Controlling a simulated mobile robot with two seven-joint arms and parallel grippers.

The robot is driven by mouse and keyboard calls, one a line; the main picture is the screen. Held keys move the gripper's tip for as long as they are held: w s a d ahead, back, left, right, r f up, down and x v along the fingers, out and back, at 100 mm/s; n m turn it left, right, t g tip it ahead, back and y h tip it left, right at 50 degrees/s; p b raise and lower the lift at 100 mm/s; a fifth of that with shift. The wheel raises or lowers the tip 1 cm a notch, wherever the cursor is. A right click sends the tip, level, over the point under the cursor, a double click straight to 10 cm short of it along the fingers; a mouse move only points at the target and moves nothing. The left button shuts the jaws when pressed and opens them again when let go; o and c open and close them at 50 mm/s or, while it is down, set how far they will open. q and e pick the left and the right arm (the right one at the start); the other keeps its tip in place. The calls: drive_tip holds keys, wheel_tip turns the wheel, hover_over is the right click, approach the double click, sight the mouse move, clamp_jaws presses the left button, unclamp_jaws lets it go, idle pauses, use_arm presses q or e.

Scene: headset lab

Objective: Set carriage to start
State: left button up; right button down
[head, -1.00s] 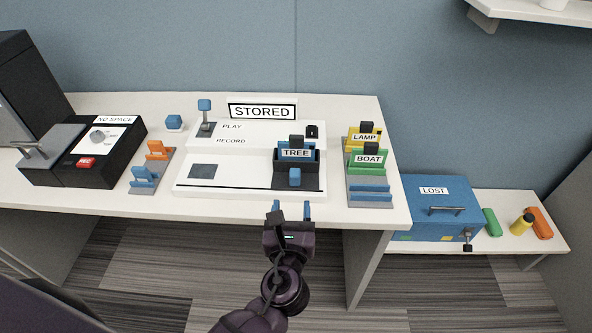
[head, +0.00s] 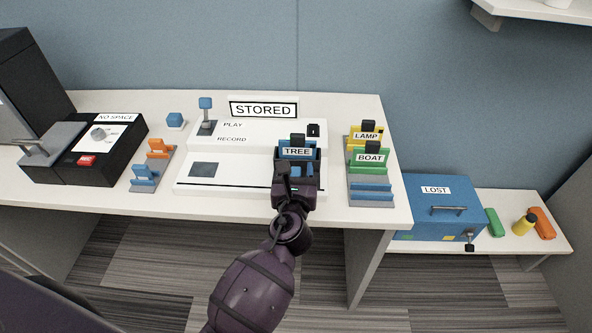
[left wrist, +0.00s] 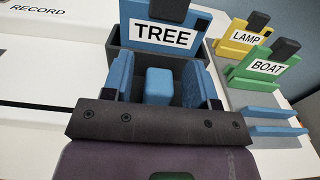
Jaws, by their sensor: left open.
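The carriage (head: 314,156) is a dark box at the right end of the slot on the white machine (head: 230,178). It holds a blue card labelled TREE (head: 297,151). In the left wrist view the dark carriage (left wrist: 119,62) has a blue knob (left wrist: 159,86) on its front. My left gripper (head: 297,178) is open at the carriage's front, and its blue-padded fingers (left wrist: 162,88) stand on either side of the knob. In the head view the gripper hides the knob. I cannot tell whether the fingers touch it. My right gripper is not in view.
A rack (head: 371,196) with LAMP (head: 365,136) and BOAT (head: 369,158) cards stands just right of the machine. A blue-handled lever (head: 206,104) is near PLAY at the machine's left. An orange and blue card stand (head: 150,172) and black box (head: 75,177) are farther left.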

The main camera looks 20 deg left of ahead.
use_arm(q)
drive_tip(key=shift+c, duration=0.3)
drive_tip(key=shift+c, duration=1.1)
clamp_jaws()
